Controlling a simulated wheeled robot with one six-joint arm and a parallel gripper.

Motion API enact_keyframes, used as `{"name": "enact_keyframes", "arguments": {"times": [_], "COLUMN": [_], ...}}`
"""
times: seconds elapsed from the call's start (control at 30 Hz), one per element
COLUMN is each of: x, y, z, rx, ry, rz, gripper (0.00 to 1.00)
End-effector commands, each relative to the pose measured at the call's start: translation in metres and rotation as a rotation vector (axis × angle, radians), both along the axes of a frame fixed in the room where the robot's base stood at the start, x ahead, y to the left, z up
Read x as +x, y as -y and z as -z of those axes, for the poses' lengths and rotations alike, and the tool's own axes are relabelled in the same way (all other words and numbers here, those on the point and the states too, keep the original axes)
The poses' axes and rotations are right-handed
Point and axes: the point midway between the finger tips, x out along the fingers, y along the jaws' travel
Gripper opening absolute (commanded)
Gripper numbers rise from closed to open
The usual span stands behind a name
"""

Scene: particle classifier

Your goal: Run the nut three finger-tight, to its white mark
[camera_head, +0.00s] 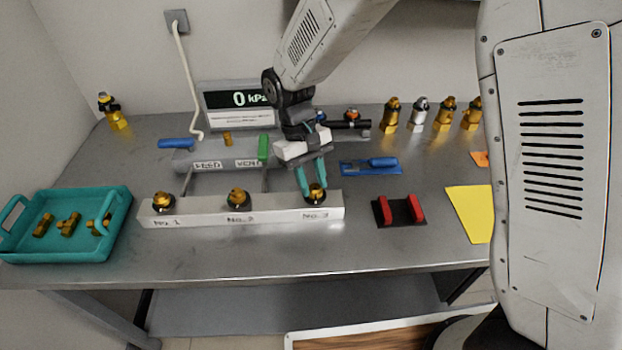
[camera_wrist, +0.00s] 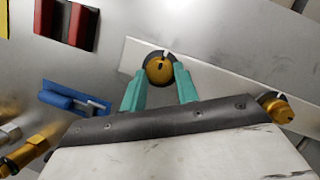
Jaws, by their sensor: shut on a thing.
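The white manifold block (camera_head: 275,217) lies across the bench, with brass fittings at No. 1, No. 2 and No. 3. Nut three (camera_head: 316,196) is the brass fitting at the right end. My gripper (camera_head: 312,186) reaches down over it with teal fingers. In the wrist view, the fingers are shut on nut three (camera_wrist: 158,71), one on each side. A small pale mark shows at the nut's upper edge there, and a dark slot or spot on its face. I cannot tell how the nut is lined up with its white mark. The fitting at No. 2 (camera_head: 237,197) stands apart to the left.
A gauge display (camera_head: 238,99) reads 0 kPa behind the FEED and VENT block (camera_head: 215,153). A teal tray (camera_head: 65,252) with brass parts is at left. A blue-handled tool (camera_head: 371,165), red holder (camera_head: 398,210) and yellow sheet (camera_head: 469,213) lie to the right.

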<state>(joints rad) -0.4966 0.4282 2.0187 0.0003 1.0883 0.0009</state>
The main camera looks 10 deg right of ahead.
Motion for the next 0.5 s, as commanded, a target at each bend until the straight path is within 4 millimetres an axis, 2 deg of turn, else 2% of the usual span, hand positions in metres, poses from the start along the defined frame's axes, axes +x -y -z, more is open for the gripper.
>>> {"name": "enact_keyframes", "arguments": {"times": [0.4, 0.43, 0.5], "x": [0.0017, 0.0017, 0.0015], "y": [-0.0006, -0.0006, -0.0006], "z": [-0.0019, -0.0019, -0.0018], "rx": [0.002, 0.002, 0.002], "ry": [0.005, 0.005, 0.005], "rz": [0.007, 0.007, 0.006], "gripper": [0.08, 0.36, 0.53]}}
